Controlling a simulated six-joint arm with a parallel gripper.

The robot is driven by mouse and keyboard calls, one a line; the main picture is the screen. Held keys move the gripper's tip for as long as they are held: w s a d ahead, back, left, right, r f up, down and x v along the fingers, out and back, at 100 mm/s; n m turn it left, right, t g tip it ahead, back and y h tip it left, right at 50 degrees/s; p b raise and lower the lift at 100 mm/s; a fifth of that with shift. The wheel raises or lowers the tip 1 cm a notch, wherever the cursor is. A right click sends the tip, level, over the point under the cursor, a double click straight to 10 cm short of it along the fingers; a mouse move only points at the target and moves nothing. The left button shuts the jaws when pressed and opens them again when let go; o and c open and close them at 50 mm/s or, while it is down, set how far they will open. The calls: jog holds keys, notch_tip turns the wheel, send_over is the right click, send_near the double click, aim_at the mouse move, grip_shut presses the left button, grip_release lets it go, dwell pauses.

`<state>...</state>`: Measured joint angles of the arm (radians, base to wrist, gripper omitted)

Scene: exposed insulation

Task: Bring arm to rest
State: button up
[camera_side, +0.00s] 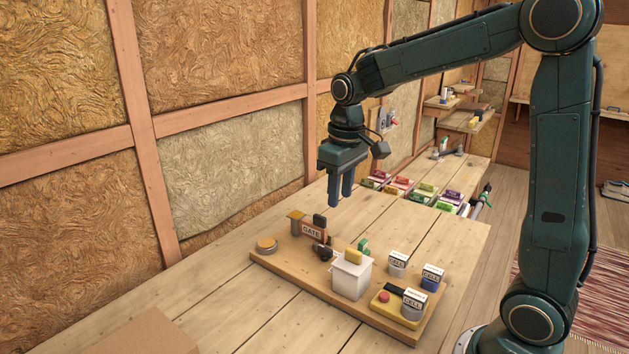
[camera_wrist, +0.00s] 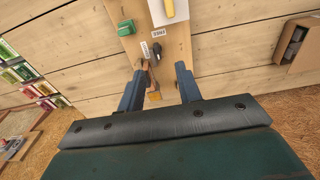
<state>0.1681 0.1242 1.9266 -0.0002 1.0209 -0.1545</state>
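My gripper (camera_side: 341,187) hangs above the wooden workbench in the side view, fingers pointing down. Its two fingers are apart with nothing between them, and it is clear of everything below. The wrist view also shows the gripper (camera_wrist: 160,85) with its fingers spread over the board. My arm reaches in from the right, bent at the elbow. A wooden board (camera_side: 285,277) lies on the bench below and in front of the gripper.
Coloured blocks (camera_side: 425,189) stand in rows at the bench's far end. A yellow base with a red button (camera_side: 384,297) sits on the board's right end. A cardboard piece (camera_side: 145,335) lies at the near left. The insulated wall (camera_side: 230,150) runs behind the bench.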

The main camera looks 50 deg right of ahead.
jog(key=s+a+r+t, duration=0.2)
jog(key=s+a, duration=0.1)
jog(key=s, duration=0.6)
jog(key=s+a+r+t, duration=0.2)
jog(key=s+a, duration=0.1)
jog(key=s, duration=0.7)
jog(key=shift+s+a+t, duration=0.15)
jog(key=shift+s+t, duration=0.15)
jog(key=shift+t, duration=0.1)
jog(key=shift+r, duration=0.1)
